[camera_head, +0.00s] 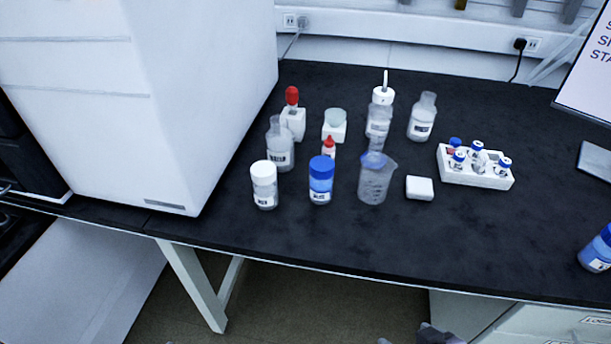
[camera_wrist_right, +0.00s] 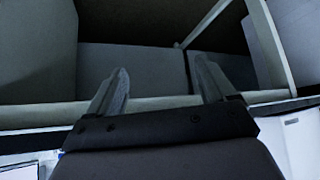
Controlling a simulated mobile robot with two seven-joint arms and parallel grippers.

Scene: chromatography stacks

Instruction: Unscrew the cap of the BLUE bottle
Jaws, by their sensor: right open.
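A blue bottle with a blue cap (camera_head: 321,164) stands upright in the front row on the black bench, and its cap is on. A second bottle with a blue cap (camera_head: 597,250) is at the right edge of the head view, partly cut off. My right gripper (camera_wrist_right: 162,74) is open and empty in the right wrist view, its two fingers apart. No bottle shows between or near its fingers. Small grey parts, probably mine, show at the bottom edge of the head view. My left gripper is not in view.
A white-capped bottle (camera_head: 264,186) stands left of the blue bottle and a beaker (camera_head: 375,183) right of it. A red-tipped bottle (camera_head: 329,146) is close behind. A vial rack (camera_head: 451,177) is further right. A large white machine (camera_head: 200,100) fills the left.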

